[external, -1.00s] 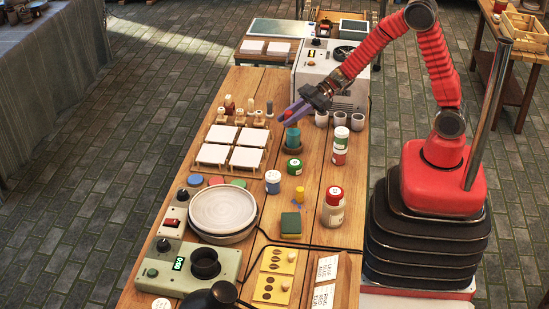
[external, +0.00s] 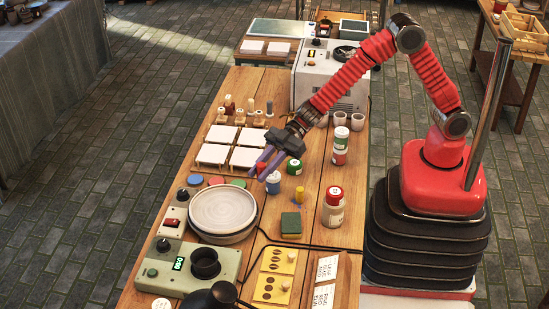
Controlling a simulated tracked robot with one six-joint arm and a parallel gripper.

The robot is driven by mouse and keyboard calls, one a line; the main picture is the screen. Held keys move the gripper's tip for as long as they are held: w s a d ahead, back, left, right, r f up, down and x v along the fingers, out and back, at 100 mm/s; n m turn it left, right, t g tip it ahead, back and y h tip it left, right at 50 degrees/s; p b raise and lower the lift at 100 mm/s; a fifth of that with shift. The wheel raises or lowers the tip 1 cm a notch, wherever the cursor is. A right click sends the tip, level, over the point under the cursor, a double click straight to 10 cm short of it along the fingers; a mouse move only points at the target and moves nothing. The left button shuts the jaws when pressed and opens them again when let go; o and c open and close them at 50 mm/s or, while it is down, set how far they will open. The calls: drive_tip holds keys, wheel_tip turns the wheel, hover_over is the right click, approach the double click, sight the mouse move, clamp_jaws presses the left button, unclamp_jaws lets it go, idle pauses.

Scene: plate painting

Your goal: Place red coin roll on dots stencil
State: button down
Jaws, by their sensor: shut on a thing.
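My gripper (external: 262,168) has purple fingers pointing down-left. It is in the air between the white tiles and the round plate. It is shut on a small red thing (external: 261,170), likely the red coin roll, mostly hidden between the fingers. Two yellow stencil cards lie at the front of the table. The nearer card (external: 285,298) has dark round spots and looks like the dots stencil. The farther card (external: 285,270) has dark oval shapes. My gripper is behind and above both cards, well apart from them.
A round pale plate (external: 222,209) sits left of the cards, near a green control box (external: 205,288). A green sponge block (external: 291,223), a red-capped bottle (external: 333,208) and jars stand around. A black cable runs behind the cards. Printed cards (external: 325,280) lie to the right.

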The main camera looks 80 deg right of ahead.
drive_tip(key=s+a+n+g, duration=0.15)
drive_tip(key=s+a, duration=0.25)
drive_tip(key=a, duration=1.1)
drive_tip(key=n+g+y, duration=0.1)
hover_over(283, 283)
wheel_tip(283, 283, down, 5)
drive_tip(key=shift+f, duration=3.1)
drive_tip(key=shift+f, duration=1.9)
